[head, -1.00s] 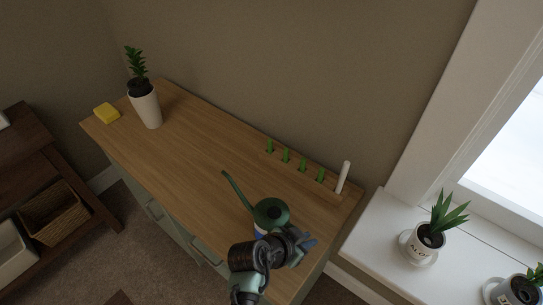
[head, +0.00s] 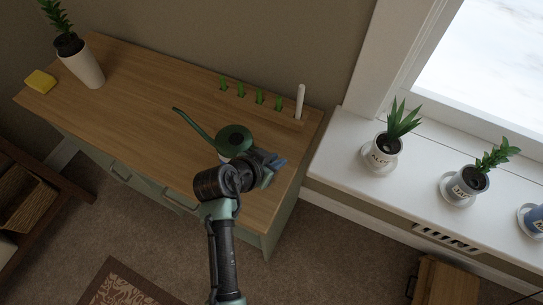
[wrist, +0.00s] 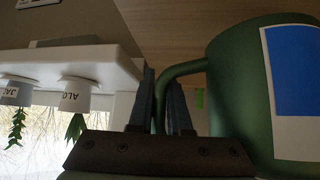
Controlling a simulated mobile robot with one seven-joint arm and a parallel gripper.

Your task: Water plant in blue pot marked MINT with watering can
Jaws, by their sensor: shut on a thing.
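The green watering can (head: 234,138) is in my gripper (head: 270,168), above the right part of the wooden counter, its long spout pointing left. In the wrist view my gripper (wrist: 163,85) is shut on the can's curved handle; the can body (wrist: 238,85) carries a blue and white label. A blue pot (head: 537,219) stands on a saucer at the right edge of the head view, mostly cut off. Only part of its lettering shows, so its full name cannot be read. It is well to the right of my gripper.
The white windowsill (head: 335,150) holds a white ALOE pot (head: 381,158) and a greyish pot (head: 461,188) with a leafy plant.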

